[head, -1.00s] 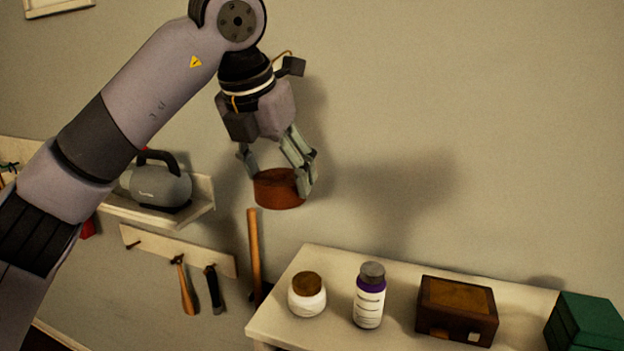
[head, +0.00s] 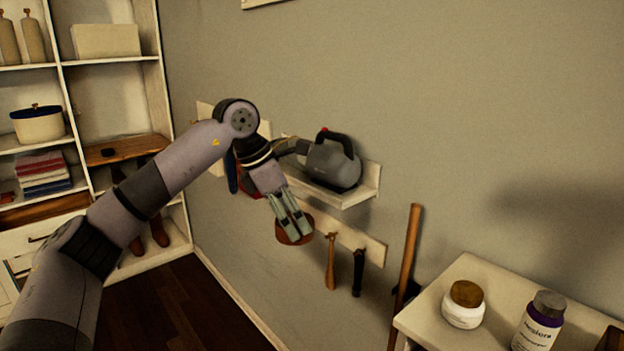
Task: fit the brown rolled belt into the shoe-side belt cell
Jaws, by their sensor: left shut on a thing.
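My left gripper (head: 293,228) is shut on the brown rolled belt (head: 287,238) and holds it in the air in front of the wall, below the small shelf with the kettle. The fingers hide part of the belt. At the far left stands a white shelving unit (head: 61,100) with several compartments. I cannot tell which compartment is the shoe-side belt cell. My right gripper is not in view.
A grey kettle (head: 332,165) stands on the wall shelf (head: 350,197). Tools hang from a rail (head: 372,247) under it. A cabinet (head: 440,290) at the lower right bears a white jar (head: 464,306) and a bottle (head: 538,325). The dark floor (head: 190,310) at the lower left looks clear.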

